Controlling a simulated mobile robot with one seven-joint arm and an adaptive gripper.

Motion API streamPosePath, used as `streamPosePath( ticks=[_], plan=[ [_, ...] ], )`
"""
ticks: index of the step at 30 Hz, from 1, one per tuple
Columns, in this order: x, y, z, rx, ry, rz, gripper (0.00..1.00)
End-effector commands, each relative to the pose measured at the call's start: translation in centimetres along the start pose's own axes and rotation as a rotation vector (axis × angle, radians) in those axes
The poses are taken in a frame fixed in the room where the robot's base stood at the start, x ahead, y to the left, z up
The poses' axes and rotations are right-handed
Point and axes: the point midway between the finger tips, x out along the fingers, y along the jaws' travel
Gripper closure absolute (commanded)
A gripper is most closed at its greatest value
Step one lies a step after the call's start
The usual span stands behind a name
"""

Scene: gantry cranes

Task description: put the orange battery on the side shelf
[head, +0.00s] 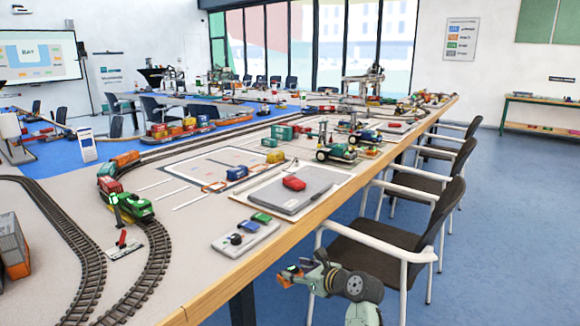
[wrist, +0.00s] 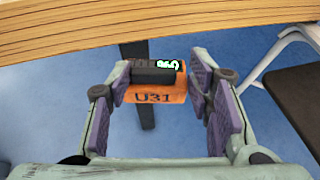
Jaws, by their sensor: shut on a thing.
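My gripper (head: 293,271) hangs beside the long table's front edge, above the floor and left of the nearest chair. In the wrist view my gripper (wrist: 158,84) is shut on the orange battery (wrist: 157,96), which has a dark top part and the marking "U31". In the head view only a small orange bit of the battery (head: 291,269) shows at the fingers. A side shelf (head: 542,114) with a green-edged top and a lower board stands by the right wall, far from my gripper. Small items lie on its lower board.
The long table (head: 232,268) carries model tracks, a green locomotive (head: 134,208), toy cranes and a grey case (head: 290,190). Several dark chairs (head: 400,235) with white frames line its right side. Blue floor (head: 510,220) is open between the chairs and the shelf.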

Motion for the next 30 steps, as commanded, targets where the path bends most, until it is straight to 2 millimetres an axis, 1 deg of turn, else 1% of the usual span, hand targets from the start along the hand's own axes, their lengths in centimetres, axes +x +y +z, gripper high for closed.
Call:
streamPosePath(
  ticks=[1, 6, 11, 15, 18, 21, 24, 27, 29, 30],
  plan=[
    [0.2, 0.9, -2.1, 0.015, -0.001, -0.022, 0.93],
    [0.3, 3.5, -7.7, 0.051, -0.001, -0.108, 0.93],
    [-0.3, 6.4, -12.4, 0.084, 0.0, -0.188, 0.93],
    [-1.5, 8.9, -15.9, 0.112, 0.0, -0.259, 0.93],
    [-2.5, 10.5, -17.8, 0.129, 0.0, -0.302, 0.93],
    [-3.3, 11.8, -19.0, 0.142, -0.001, -0.336, 0.93],
    [-4.0, 12.6, -19.8, 0.149, -0.002, -0.358, 0.93],
    [-4.2, 12.8, -20.5, 0.157, -0.002, -0.377, 0.93],
    [-4.1, 12.3, -21.4, 0.168, -0.002, -0.399, 0.93],
    [-3.9, 11.7, -22.3, 0.18, -0.002, -0.42, 0.93]
  ],
)
